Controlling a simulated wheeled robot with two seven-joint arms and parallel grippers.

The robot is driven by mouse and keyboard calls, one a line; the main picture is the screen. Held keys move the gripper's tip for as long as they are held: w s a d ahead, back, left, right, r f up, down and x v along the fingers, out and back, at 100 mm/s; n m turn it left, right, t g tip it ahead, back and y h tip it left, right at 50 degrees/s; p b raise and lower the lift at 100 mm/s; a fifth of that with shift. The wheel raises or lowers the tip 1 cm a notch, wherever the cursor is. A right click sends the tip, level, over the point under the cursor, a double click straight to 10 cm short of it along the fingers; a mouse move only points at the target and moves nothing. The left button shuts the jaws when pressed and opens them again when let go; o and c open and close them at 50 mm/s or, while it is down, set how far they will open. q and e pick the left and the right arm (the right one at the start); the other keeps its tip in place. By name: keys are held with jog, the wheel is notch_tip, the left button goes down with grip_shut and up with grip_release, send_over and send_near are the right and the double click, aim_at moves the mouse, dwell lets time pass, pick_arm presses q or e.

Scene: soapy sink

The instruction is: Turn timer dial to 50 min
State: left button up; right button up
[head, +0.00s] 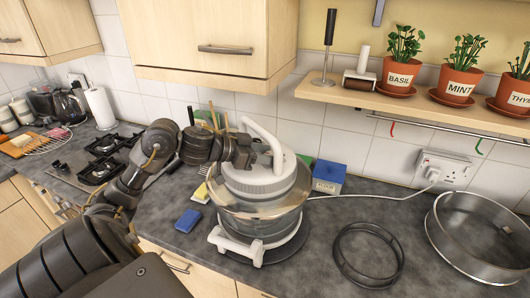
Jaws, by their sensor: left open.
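A white countertop cooker with a glass bowl stands on the counter; its white lid (258,181) has a raised handle (262,135) on top. The glass bowl (265,222) sits in a white stand (238,245). My left arm reaches in from the left, and my left gripper (247,152) is at the left side of the lid top, close to the handle. It is open; I cannot tell whether it touches anything. I cannot make out the timer dial; the gripper covers part of the lid top. My right gripper is not in view.
A black wire ring rack (340,252) and a large metal ring (440,235) lie to the right. A blue box (328,178) is behind the cooker, a blue sponge (188,220) in front left. A white cord runs to the wall socket (443,170). A shelf (350,93) with potted herbs hangs above.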

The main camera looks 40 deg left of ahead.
pick_arm(q)
jog(key=c, duration=0.7)
jog(key=shift+w+a+m+g+h, duration=0.1)
jog(key=shift+a+m+g+h, duration=0.1)
jog(key=shift+m+g+h, duration=1.15)
jog(key=shift+m+t+h, duration=0.25)
jog(key=shift+t, duration=0.1)
jog(key=o, duration=0.7)
